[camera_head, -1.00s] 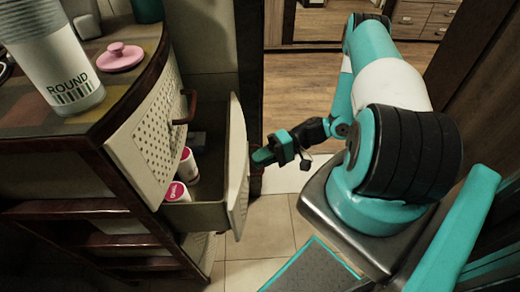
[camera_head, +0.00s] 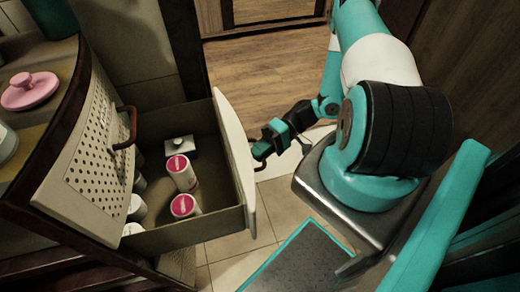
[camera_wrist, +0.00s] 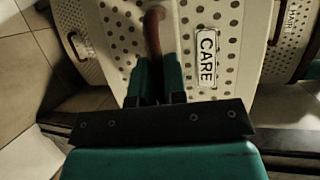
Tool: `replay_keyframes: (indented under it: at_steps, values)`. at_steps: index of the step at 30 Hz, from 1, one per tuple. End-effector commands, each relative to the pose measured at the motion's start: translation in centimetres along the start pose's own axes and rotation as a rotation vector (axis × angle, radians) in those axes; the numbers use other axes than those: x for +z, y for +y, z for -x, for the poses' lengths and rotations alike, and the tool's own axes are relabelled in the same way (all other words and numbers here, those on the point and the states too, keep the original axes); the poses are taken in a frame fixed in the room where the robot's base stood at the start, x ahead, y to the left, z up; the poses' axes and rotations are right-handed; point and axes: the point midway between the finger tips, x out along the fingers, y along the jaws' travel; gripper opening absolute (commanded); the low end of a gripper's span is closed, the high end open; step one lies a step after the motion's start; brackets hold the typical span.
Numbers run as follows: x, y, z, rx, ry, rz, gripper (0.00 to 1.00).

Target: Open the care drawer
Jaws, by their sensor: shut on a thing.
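The care drawer (camera_head: 232,150) stands well out from the curved cabinet, its inside visible from above. In the wrist view its perforated cream front (camera_wrist: 120,25) bears a "CARE" label (camera_wrist: 207,58). My gripper (camera_head: 264,148) is at the outer face of the drawer front, at the right of the drawer. In the wrist view my gripper (camera_wrist: 157,82) is shut on the reddish-brown drawer handle (camera_wrist: 154,35), which runs between the two teal fingers. In the head view the handle is mostly hidden by the gripper.
Inside the drawer are pink-lidded containers (camera_head: 184,205), more white containers and a small white box (camera_head: 179,145). Another perforated front with a brown handle (camera_head: 127,128) is at the left. A pink lidded dish (camera_head: 28,92) sits on the cabinet top. Tiled floor (camera_head: 275,205) lies beside the drawer.

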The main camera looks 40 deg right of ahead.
Motion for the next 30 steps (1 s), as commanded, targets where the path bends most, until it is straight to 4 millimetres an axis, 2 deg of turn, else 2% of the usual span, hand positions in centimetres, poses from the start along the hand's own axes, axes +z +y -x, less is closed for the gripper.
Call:
replay_keyframes:
  at_steps: [8,9,11,12,20,23,26,30]
  values:
    - [0.2,0.0,-0.1,-0.003,-0.008,-0.005,0.0]
    - [0.2,0.0,-0.1,-0.003,-0.008,-0.005,0.19]
    - [0.2,0.0,-0.1,-0.002,-0.007,-0.004,0.33]
    - [0.2,0.0,-0.1,-0.002,-0.006,-0.004,0.37]
    - [0.1,0.0,0.1,-0.001,-0.002,-0.002,0.37]
    - [0.0,0.1,0.7,-0.001,0.0,-0.002,0.37]
    - [0.0,0.1,2.2,0.001,0.002,0.0,0.37]
    - [0.0,0.2,5.4,0.002,0.004,0.001,0.37]
